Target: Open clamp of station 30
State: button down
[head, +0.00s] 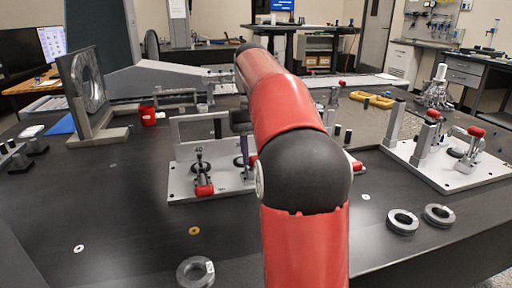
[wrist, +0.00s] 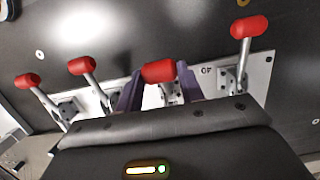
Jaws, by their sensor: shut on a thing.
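My gripper (wrist: 159,80) is shut on a red clamp handle (wrist: 159,71), with a purple finger on each side of it. The held clamp is beside the one marked 40 (wrist: 240,75) on a light base plate (wrist: 262,72). Its own number is hidden, so I cannot read whether it is station 30. Two more red handles (wrist: 81,66) and (wrist: 28,81) are at the left. In the head view the plate (head: 180,183) carries the clamp at 40 with its red handle (head: 204,190). My arm covers most of the plate, and a purple finger (head: 245,150) shows beside it.
A second fixture plate (head: 452,178) with posts and a red-handled clamp stands at the right. Metal rings (head: 402,222) lie near the front right, another ring (head: 195,272) at the front. A red cup (head: 148,115) stands left. The dark table at front left is mostly clear.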

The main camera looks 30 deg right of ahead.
jog(key=shift+w+d+r+g, duration=0.15)
jog(key=shift+w+r+g, duration=0.1)
jog(key=shift+w+g, duration=0.2)
jog(key=c, duration=0.9)
grip_release()
